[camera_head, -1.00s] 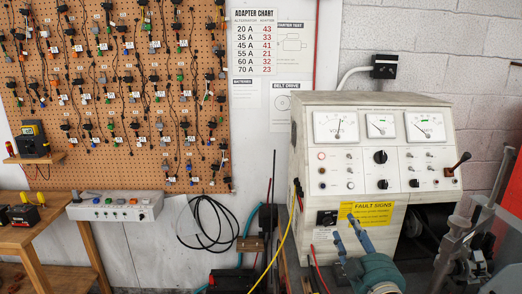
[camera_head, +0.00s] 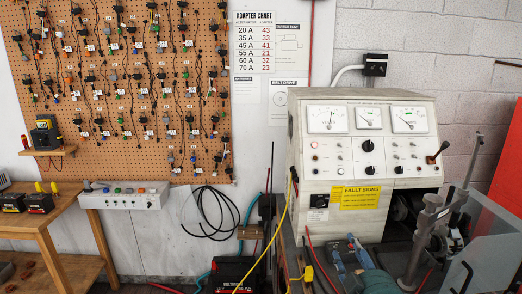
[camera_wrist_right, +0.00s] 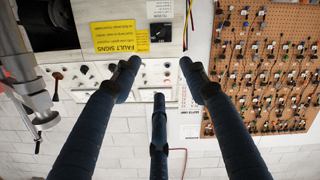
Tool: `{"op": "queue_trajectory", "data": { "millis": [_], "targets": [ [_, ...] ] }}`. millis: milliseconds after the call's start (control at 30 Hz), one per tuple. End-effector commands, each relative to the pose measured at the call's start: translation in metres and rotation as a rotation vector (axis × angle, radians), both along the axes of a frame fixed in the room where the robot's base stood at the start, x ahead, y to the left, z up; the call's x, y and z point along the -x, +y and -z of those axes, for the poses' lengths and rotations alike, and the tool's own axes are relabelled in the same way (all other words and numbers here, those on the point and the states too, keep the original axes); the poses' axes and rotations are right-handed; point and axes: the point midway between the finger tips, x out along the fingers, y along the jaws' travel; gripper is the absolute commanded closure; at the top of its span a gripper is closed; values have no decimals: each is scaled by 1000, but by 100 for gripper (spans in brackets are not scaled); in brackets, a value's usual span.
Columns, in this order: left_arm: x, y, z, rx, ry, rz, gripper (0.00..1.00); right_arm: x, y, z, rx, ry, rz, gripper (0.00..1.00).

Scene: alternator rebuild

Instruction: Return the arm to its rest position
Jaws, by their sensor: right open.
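My right gripper (camera_head: 344,248) is low in the head view, in front of the test bench (camera_head: 365,112). Its dark blue fingers point up and away, and part of its teal body is cut off by the lower edge. In the right wrist view my right gripper (camera_wrist_right: 159,76) has its three fingers spread, with nothing between them. That view is upside down and shows the bench's yellow fault signs label (camera_wrist_right: 120,36) beyond the fingers. My left gripper is not in either view.
A grey clamp stand (camera_head: 427,228) and a clear panel (camera_head: 495,240) stand right of my right gripper. A yellow cable (camera_head: 283,222) and a battery (camera_head: 232,272) are to its left. A wooden bench (camera_head: 45,228) stands far left, below the pegboard (camera_head: 120,85).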

Motion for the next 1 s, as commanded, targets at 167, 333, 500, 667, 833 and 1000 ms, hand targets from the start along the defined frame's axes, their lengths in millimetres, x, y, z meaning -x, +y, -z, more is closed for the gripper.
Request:
{"op": "queue_trajectory", "data": {
  "millis": [167, 333, 500, 667, 833, 1000],
  "targets": [
    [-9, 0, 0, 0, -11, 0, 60, 25, 2, 39, -33, 115, 16, 56],
    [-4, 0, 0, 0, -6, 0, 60, 65, 4, 88, -75, 273, 41, 56],
    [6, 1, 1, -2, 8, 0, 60, 133, 9, 149, -130, 502, 80, 56],
    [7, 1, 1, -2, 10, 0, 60, 211, 14, 195, -179, 731, 122, 56],
    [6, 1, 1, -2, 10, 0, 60, 273, 19, 220, -210, 897, 155, 56],
    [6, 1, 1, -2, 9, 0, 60, 325, 22, 233, -229, 1030, 182, 56]
  ]
}}
